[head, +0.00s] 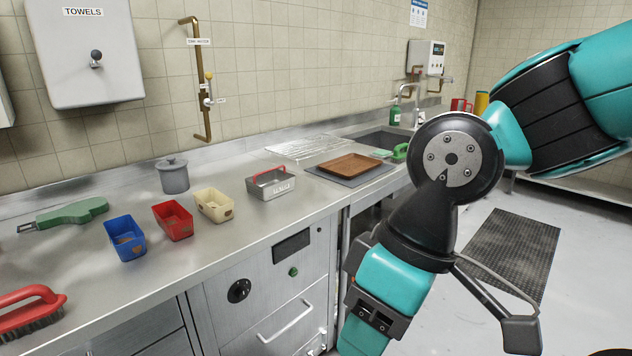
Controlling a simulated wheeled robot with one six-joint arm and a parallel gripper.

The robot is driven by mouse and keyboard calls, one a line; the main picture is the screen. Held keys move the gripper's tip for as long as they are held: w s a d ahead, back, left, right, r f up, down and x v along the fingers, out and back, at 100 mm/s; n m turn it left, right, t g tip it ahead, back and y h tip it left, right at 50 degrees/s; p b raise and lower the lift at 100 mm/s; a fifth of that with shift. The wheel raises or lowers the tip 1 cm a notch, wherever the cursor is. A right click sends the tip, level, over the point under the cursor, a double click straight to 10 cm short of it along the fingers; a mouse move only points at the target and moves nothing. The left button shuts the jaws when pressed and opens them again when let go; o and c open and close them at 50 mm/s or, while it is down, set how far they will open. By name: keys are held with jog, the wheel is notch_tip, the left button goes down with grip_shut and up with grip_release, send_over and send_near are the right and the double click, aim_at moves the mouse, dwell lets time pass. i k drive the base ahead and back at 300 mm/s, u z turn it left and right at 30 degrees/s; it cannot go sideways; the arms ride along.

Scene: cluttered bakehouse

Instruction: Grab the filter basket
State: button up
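The likely filter basket is a small grey metal basket (271,188) with a red handle bar along its top. My gripper (376,312) hangs at the lower right of the picture, in front of the counter and apart from the basket. Its fingertips are not clearly seen, so I cannot tell whether it is open or shut. Nothing visible hides the basket.
Cream (214,208), red (173,223) and blue (126,240) bins stand left of the basket, with a grey lidded pot (173,177) behind. A brown tray (350,163) on a dark mat lies to its right, a wire rack (303,147) behind. Open floor (440,325) lies right.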

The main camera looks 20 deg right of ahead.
aim_at(266, 184)
jog(key=z, duration=0.55)
jog(key=k, duration=0.6)
jog(key=z, duration=0.65)
jog(key=i, duration=1.55)
jog(key=u, duration=1.3)
jog(key=i, duration=0.75)
jog(key=u, duration=0.75)
